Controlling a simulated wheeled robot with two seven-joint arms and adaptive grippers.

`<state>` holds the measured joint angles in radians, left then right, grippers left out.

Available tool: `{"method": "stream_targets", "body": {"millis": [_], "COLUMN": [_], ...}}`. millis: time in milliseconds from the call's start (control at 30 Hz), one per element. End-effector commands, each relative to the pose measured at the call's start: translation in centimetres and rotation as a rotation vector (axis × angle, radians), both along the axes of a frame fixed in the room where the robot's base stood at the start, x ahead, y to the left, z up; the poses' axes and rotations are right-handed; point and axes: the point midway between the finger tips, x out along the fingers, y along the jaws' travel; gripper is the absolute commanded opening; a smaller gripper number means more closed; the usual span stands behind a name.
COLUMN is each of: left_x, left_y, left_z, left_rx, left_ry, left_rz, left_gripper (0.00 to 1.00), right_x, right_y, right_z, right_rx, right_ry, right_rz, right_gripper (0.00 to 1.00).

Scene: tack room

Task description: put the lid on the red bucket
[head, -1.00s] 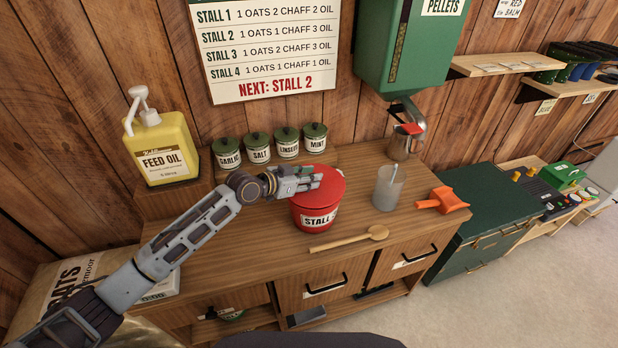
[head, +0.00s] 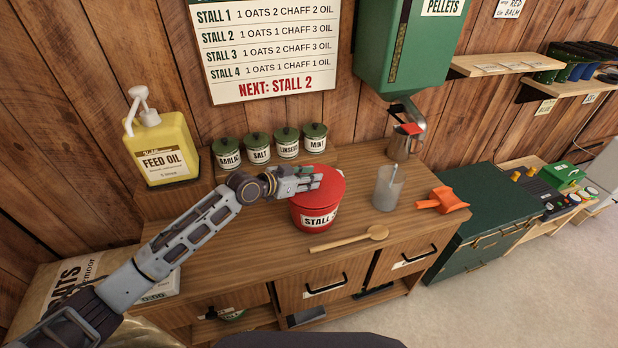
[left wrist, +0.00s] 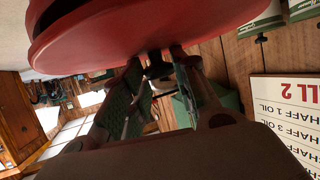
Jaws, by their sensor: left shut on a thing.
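The red bucket (head: 318,220) stands on the wooden counter, with a white label reading "STALL" on its front. The red lid (head: 330,184) lies flat over the bucket's mouth. In the left wrist view the lid (left wrist: 130,42) fills the top, with a dark line between it and the red edge beyond. I cannot tell whether it touches the rim all round. My left gripper (head: 308,181) is over the lid, shut on its grip, which the fingers mostly hide. The fingers also show in the left wrist view (left wrist: 158,72). My right gripper is not in view.
A wooden spoon (head: 350,240) lies in front of the bucket. A clear jug (head: 386,190) and an orange scoop (head: 443,201) are to its right. Several green-lidded jars (head: 259,147) stand behind. A yellow feed oil bottle (head: 163,152) is at the left.

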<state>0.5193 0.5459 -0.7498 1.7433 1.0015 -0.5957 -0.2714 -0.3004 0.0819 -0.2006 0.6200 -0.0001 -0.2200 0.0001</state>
Motion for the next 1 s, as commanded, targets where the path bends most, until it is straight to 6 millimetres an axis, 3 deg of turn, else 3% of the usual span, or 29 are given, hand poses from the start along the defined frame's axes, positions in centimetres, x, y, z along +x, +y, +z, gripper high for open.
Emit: {"method": "stream_targets", "body": {"millis": [1000], "left_x": [0.01], "left_y": [-0.01], "left_z": [-0.95], "left_rx": [-0.001], "left_ry": [-0.001], "left_rz": [0.000], "left_gripper": [0.04], "right_x": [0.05], "right_y": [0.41], "right_z": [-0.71], "right_rx": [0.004], "right_ry": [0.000], "right_rz": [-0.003], "right_gripper": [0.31]}}
